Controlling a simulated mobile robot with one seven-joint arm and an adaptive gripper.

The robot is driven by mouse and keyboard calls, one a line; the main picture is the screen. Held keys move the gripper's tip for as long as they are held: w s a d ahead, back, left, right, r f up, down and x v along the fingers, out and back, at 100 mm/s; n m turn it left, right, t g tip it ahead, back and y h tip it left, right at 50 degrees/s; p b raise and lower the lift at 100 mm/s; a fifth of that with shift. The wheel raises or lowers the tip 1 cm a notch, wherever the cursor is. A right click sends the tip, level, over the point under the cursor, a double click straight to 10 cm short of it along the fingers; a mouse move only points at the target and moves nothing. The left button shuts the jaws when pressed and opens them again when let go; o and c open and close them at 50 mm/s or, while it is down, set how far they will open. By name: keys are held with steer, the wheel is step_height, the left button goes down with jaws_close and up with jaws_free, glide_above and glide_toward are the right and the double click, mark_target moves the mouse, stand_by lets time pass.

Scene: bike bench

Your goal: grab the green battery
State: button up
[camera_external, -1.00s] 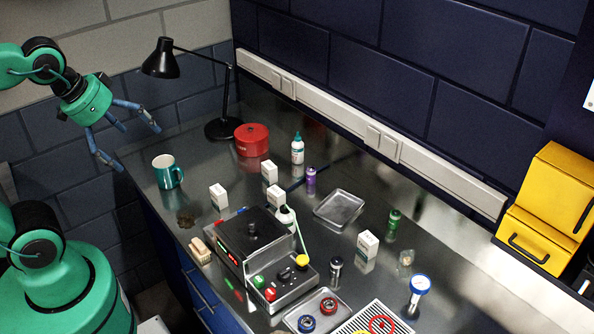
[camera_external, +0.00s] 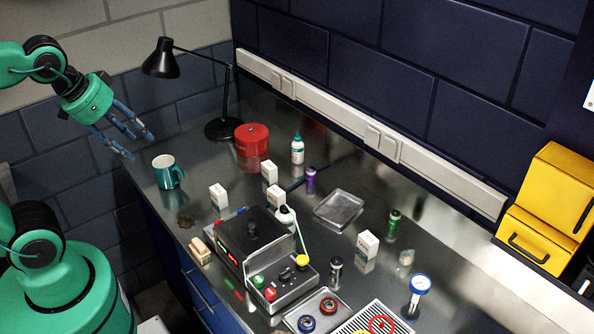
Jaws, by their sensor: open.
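The green battery (camera_external: 393,223) stands upright on the metal bench at the right of the middle, between the small metal tray and the clear jar. My gripper (camera_external: 141,147) is open and empty in the air at the upper left, beyond the bench's left end and far from the battery. Nothing hides the battery. A purple battery (camera_external: 310,180) and a dark battery (camera_external: 335,268) also stand on the bench.
A white box (camera_external: 367,244) stands just left of the green battery. An empty metal tray (camera_external: 339,210) lies behind it. A black device (camera_external: 250,242), a teal mug (camera_external: 167,173), a lamp (camera_external: 162,62) and a red tin (camera_external: 252,139) occupy the bench's left part. Yellow bins (camera_external: 545,215) stand right.

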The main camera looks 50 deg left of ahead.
steer(key=w+d+r, duration=0.2)
steer(key=w, duration=0.6)
steer(key=w+d+r, duration=0.2)
steer(key=w, duration=0.6)
steer(key=m+g+h+p, duration=0.1)
steer(key=m+p, duration=0.1)
steer(key=m, duration=0.1)
glide_above(396, 212)
steer(key=s+a, duration=0.1)
steer(key=s, duration=0.4)
step_height(396, 212, down, 25)
steer(key=shift+a, duration=0.15)
steer(key=shift+f, duration=0.15)
steer(key=shift+b+x, duration=0.4)
steer(key=shift+x, duration=3.8)
